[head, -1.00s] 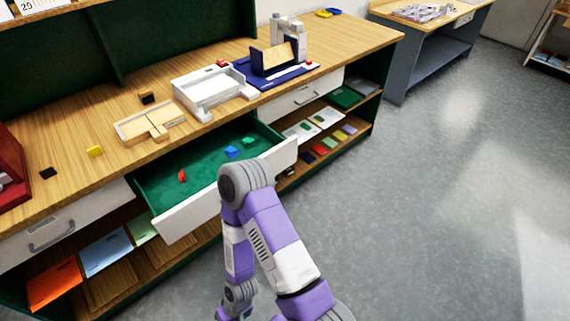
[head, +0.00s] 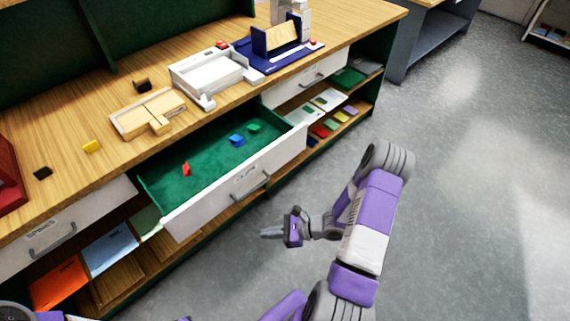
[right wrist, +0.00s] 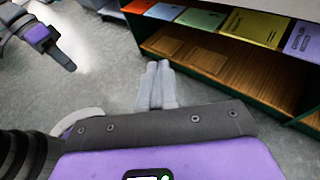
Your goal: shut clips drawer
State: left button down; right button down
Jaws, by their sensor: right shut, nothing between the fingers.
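The clips drawer (head: 205,212) is pulled out from under the counter in the head view. It has a white front with a grey handle (head: 252,187) and a green lining. A red clip (head: 186,169), a blue clip (head: 237,140) and a green clip (head: 254,128) lie inside. My right gripper (head: 268,233) is shut and empty, in front of the drawer and apart from its handle. Its closed fingers show in the right wrist view (right wrist: 157,84). A purple and dark gripper, seemingly my left (right wrist: 66,62), shows at the upper left there; its jaws are unclear.
The wooden counter (head: 75,190) holds a wooden tray (head: 135,115), a white tray (head: 205,78) and a blue stand (head: 280,58). A closed white drawer (head: 75,235) is at the left, another (head: 310,80) at the right. Open shelves hold coloured folders. Grey floor is free at the right.

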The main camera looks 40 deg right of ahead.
jog(key=w+d+r+m+t+h, duration=0.25)
jog(key=d+m+t+h, duration=0.3)
jog(key=d, duration=0.75)
jog(key=m+t+h, duration=0.3)
jog(key=h, duration=0.1)
send_near(279, 158)
jog(key=w+b, duration=0.1)
jog(key=w, duration=0.1)
jog(key=w+b, duration=0.1)
jog(key=w, duration=0.1)
jog(key=w+b, duration=0.1)
jog(key=w, duration=0.1)
jog(key=shift+a, duration=0.35)
jog(key=shift+w+r, duration=0.1)
jog(key=shift+w, duration=0.35)
